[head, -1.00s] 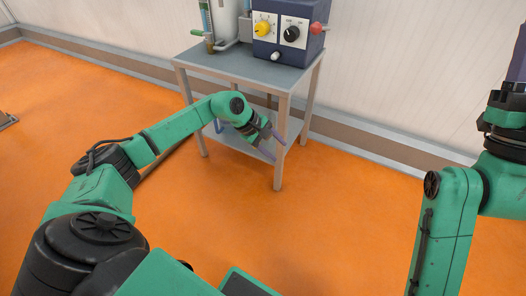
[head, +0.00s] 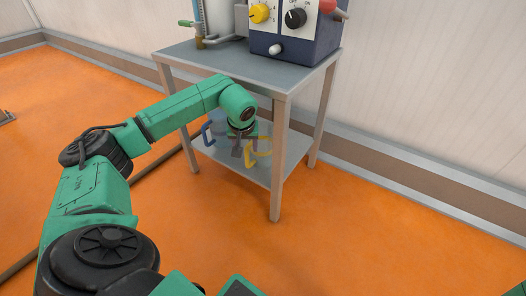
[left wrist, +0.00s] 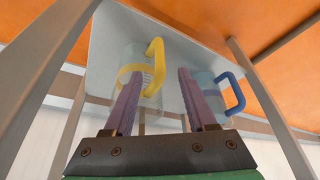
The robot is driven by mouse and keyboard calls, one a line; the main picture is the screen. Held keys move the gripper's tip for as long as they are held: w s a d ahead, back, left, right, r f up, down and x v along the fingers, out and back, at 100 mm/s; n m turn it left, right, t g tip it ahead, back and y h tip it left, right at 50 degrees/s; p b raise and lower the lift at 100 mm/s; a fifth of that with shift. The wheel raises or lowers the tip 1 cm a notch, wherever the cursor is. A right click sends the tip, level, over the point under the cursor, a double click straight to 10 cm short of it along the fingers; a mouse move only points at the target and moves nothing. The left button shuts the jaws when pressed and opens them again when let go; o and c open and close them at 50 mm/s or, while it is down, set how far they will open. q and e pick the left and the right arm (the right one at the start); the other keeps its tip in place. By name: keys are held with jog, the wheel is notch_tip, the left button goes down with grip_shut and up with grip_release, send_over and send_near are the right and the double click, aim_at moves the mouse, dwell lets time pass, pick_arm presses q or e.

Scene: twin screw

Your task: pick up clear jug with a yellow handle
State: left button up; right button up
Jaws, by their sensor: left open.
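The clear jug with a yellow handle (head: 262,147) stands on the lower shelf (head: 222,155) of a grey table, partly hidden behind my left gripper. In the left wrist view the yellow handle (left wrist: 155,60) shows at the upper middle, and one purple finger overlaps the clear body. My left gripper (left wrist: 158,82) is open and empty, reaching in under the tabletop. A second clear jug with a blue handle (head: 210,130) stands close by on the left; in the left wrist view (left wrist: 232,92) the other finger overlaps its body. I cannot tell whether either finger touches a jug.
The tabletop (head: 200,60) lies just above my left wrist. A front table leg (head: 278,160) stands right of the jugs. A navy control box (head: 290,45) and a white cylinder (head: 225,18) stand on top. Orange floor to the right is clear.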

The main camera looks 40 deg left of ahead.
aim_at(247, 150)
pick_arm(q)
jog(key=b+x, duration=0.3)
jog(key=x, duration=0.2)
jog(key=shift+f+b, duration=0.1)
jog(key=shift+b, duration=0.3)
grip_shut()
jog(key=shift+r, duration=0.25)
